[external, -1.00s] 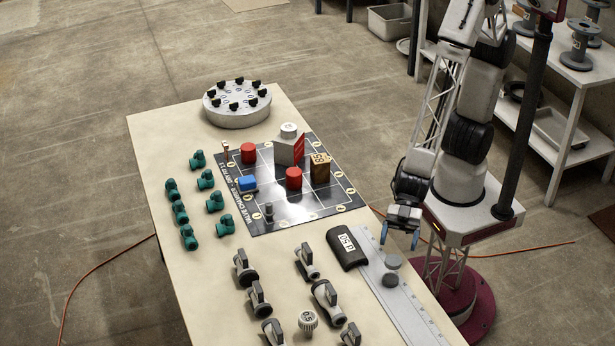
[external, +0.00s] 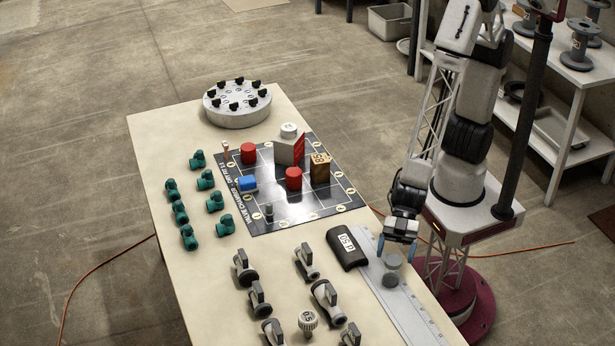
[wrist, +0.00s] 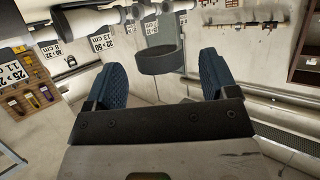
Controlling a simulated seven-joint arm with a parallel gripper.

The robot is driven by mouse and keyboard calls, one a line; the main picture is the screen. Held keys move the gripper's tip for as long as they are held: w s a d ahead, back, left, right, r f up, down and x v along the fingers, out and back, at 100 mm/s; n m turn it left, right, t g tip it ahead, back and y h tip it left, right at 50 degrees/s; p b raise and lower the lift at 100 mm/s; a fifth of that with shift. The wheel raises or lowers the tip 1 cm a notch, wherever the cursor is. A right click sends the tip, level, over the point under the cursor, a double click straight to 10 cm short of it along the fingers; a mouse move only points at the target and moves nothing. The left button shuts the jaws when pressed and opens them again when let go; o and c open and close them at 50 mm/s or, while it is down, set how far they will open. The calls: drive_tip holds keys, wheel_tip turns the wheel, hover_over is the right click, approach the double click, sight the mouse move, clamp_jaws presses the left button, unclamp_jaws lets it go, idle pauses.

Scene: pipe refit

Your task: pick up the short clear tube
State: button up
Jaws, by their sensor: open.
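The short clear tube (external: 391,271) shows in the external view as two grey round ends with a see-through wall between them. It stands on the pale grey strip at the table's right edge. My gripper (external: 396,250) is open just above and behind it, with its blue fingers spread. In the wrist view the tube (wrist: 163,34) shows as a see-through body with a dark ring end, ahead between the two blue fingers. Gaps show on both sides there. I cannot tell how far the fingertips reach along it.
A black case marked P50 (external: 347,248) lies close to the left of the tube. Several grey valves (external: 327,296) stand further left. The black board (external: 285,205) with red, blue and brown pieces lies behind. The pale strip (external: 412,312) is clear towards the front.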

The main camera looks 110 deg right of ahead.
drive_tip(key=shift+x, duration=1.35)
drive_tip(key=c, duration=1)
drive_tip(key=shift+r, duration=0.1)
drive_tip(key=shift+r, duration=0.75)
wheel_tip(320, 180, up, 2)
drive_tip(key=shift+r, duration=0.1)
drive_tip(key=s+d+r, duration=0.1)
drive_tip(key=s+d, duration=0.8)
drive_tip(key=s, duration=0.4)
drive_tip(key=shift+d, duration=0.2)
